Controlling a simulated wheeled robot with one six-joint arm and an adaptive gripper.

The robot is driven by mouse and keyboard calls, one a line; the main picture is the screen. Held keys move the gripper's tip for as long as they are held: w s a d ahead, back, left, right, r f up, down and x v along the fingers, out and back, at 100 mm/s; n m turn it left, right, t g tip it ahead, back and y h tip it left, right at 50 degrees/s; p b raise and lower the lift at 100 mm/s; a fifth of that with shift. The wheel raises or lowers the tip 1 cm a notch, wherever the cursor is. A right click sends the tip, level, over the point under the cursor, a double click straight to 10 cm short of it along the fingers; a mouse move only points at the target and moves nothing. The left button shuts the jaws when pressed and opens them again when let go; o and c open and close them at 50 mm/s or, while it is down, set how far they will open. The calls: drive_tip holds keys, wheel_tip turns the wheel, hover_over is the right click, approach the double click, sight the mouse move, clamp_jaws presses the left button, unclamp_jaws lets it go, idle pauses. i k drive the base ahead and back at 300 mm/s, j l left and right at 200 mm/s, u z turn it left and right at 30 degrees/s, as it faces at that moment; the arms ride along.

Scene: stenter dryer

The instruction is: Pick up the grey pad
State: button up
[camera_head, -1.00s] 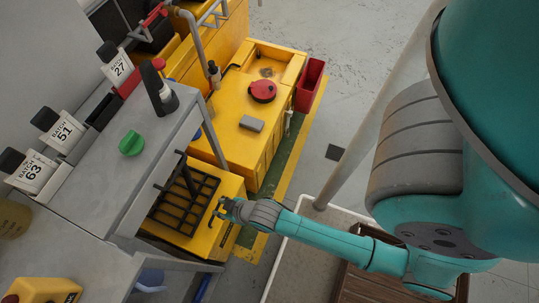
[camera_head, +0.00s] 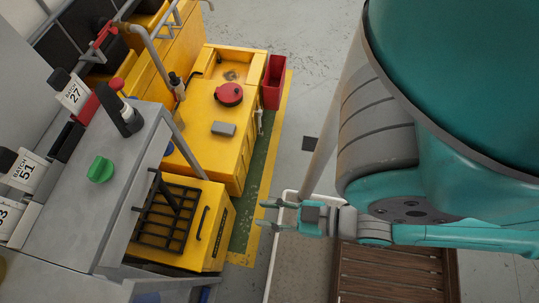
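The grey pad (camera_head: 223,128) is a small flat block lying on top of the yellow cabinet (camera_head: 210,152), in front of a round red cap (camera_head: 229,94). My gripper (camera_head: 264,214) is below and to the right of the pad in the picture, clear of it. Its two fingers point left and are spread apart, with nothing visible between them. The pad is fully in view.
A yellow box (camera_head: 190,248) with a black grid and handle stands left of my gripper. A grey bench (camera_head: 85,205) with a green knob (camera_head: 100,169) is at left. A red bin (camera_head: 274,82) stands beside the cabinet.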

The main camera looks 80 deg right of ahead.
sight(227, 129)
drive_tip(key=z, duration=1.1)
